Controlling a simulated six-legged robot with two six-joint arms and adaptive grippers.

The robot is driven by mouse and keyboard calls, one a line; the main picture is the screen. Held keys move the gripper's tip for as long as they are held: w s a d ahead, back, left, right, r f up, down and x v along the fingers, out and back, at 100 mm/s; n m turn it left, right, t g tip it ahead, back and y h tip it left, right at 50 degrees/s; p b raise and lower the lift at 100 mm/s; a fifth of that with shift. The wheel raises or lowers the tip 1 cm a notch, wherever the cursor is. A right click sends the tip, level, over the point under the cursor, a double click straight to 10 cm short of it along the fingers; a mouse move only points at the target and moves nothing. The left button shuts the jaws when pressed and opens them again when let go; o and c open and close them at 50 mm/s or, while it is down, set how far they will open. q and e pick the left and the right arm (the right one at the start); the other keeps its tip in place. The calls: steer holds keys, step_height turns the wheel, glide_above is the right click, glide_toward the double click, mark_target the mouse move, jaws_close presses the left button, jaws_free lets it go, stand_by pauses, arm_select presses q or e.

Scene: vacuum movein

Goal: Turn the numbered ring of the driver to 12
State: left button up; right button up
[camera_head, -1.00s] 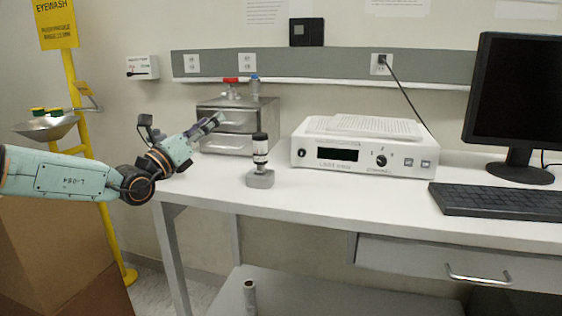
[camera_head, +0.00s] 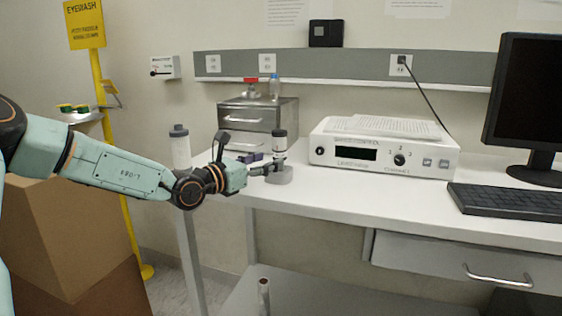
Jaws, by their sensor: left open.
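My right gripper is not in view.
A metal drawer box (camera_head: 258,122) stands behind the driver. A white instrument (camera_head: 384,146) is to the right, with a keyboard (camera_head: 506,201) and monitor (camera_head: 531,100) beyond. A white capped cylinder (camera_head: 180,147) shows behind my arm. Bench front is clear.

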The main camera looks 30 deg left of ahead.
mark_target(274, 158)
arm_select(q)
steer(key=shift+w+d+f+b, duration=0.1)
steer(key=shift+w+b, duration=0.35)
steer(key=shift+w, duration=0.6)
steer(key=shift+w+d+b, duration=0.2)
steer(key=shift+w, duration=0.55)
steer(key=shift+w+d+b, duration=0.15)
steer(key=shift+w+d, duration=0.05)
steer(key=shift+w, duration=0.65)
steer(key=shift+c, duration=0.2)
steer(key=shift+c, duration=0.7)
steer(key=c, duration=1)
